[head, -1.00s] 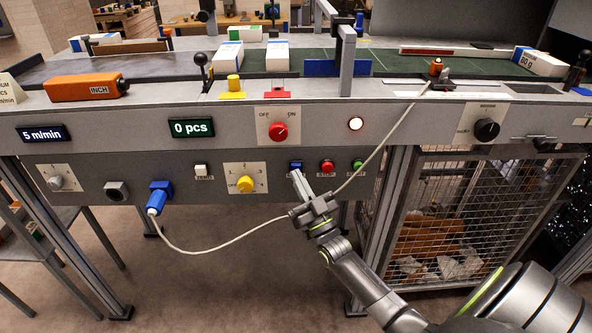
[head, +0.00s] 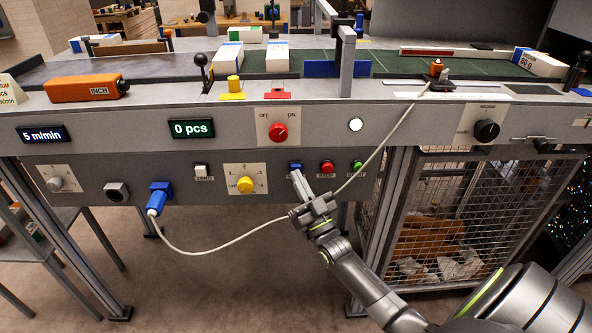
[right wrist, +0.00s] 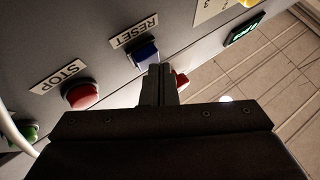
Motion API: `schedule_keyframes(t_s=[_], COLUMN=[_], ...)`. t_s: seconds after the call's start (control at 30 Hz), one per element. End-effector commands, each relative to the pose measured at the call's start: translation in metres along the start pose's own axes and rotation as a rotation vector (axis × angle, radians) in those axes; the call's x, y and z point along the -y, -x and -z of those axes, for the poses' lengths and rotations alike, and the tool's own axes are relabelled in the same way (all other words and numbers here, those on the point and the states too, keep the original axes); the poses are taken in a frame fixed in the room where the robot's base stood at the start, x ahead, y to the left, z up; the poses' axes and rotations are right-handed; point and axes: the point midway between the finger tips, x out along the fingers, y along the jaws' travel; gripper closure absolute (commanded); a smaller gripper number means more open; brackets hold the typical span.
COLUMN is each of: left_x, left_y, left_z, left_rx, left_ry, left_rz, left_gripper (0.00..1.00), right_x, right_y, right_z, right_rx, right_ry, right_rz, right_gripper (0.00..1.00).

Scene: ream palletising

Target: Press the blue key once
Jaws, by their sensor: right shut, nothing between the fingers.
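The blue key (head: 295,165) sits on the grey front panel, left of the red and green buttons. In the right wrist view the blue key (right wrist: 146,54) is under a RESET label, its lower part hidden by my fingers. My right gripper (head: 297,174) is shut and empty, its fingertips at the lower edge of the key. In the right wrist view the closed fingertips (right wrist: 159,70) overlap the key's lower edge; I cannot tell whether they touch it. My left gripper is not in view.
The red STOP button (head: 327,167) and a green button (head: 357,167) are close to the right. A yellow knob (head: 245,185) is to the left. A pale cable (head: 235,243) hangs from the blue plug and passes by my right gripper.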

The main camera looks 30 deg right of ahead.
Motion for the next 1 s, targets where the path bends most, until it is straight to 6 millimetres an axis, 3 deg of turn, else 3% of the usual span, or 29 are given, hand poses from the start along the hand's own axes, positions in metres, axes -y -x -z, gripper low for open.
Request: schedule_keyframes(t_s=[0.57,1.0], left_x=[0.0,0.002], left_y=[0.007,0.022], left_z=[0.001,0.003], left_rx=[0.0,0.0], left_ry=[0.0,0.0], left_rz=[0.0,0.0], left_gripper=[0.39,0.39], right_x=[0.007,0.028], right_y=[0.01,0.038], right_z=[0.007,0.028], right_rx=[0.001,0.001], right_ry=[0.0,-0.001], right_rz=[-0.001,-0.001], right_gripper=[1.0,1.0])
